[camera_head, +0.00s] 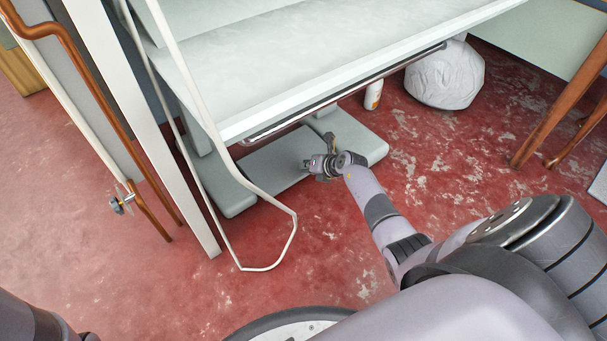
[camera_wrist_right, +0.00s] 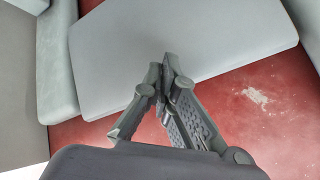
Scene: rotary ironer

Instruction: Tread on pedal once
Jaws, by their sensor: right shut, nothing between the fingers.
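The pedal (camera_head: 265,166) is a flat grey-green plate low under the rotary ironer (camera_head: 290,65), between its two grey feet. The left foot (camera_head: 228,190) and right foot (camera_head: 362,138) rest on the floor. My right gripper (camera_head: 309,163) is shut and empty, at the right part of the pedal's front edge. In the right wrist view the fingertips (camera_wrist_right: 170,66) meet in front of the pedal plate (camera_wrist_right: 190,35). I cannot tell whether they touch it. My left gripper is out of view; only a dark arm part shows at the lower left.
A white cable or hose loop (camera_head: 270,266) hangs down to the floor left of my gripper. A white bundle (camera_head: 446,76) and a small white can (camera_head: 374,94) stand behind. Wooden legs (camera_head: 560,100) stand at right.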

